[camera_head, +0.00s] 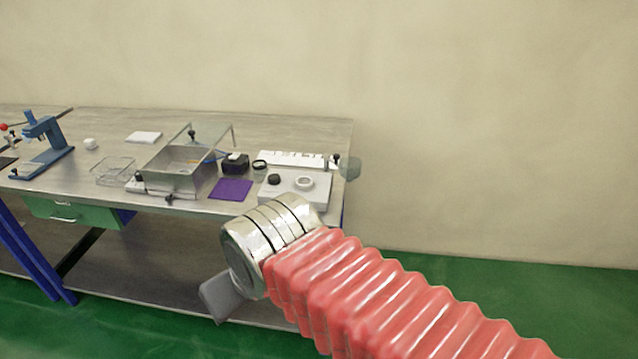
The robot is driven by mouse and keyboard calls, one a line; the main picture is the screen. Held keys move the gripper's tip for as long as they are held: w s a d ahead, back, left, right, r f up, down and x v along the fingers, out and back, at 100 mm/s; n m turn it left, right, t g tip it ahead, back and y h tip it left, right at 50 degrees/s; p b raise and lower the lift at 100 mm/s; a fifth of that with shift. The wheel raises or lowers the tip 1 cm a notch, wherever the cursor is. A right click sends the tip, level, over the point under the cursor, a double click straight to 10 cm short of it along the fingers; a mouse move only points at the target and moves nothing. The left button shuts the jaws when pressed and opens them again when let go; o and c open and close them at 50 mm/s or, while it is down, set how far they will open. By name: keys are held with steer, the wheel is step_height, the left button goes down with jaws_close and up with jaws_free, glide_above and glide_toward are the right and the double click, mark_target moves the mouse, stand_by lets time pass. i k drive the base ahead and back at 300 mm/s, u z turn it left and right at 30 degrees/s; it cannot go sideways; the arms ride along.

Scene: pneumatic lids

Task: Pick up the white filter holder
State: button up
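A small white ring-shaped piece (304,183), which looks like the white filter holder, sits on a white plate (290,196) near the right end of the bench. A dark round knob-like piece (274,179) is just to its left on the same plate. My gripper (221,298) shows only as a grey part beyond the silver wrist, low in front of the bench edge. It is well apart from the ring, and its fingers are mostly hidden, so its opening cannot be seen.
On the metal bench (300,133) are a purple mat (231,189), an open metal box (172,179), a black block (235,165), a white rack (290,158), a wire basket (114,171) and a blue press (47,140). My red-sleeved arm covers the lower right.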

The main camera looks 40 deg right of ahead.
mark_target(304, 182)
steer(key=i, duration=0.95)
steer(key=z, duration=0.05)
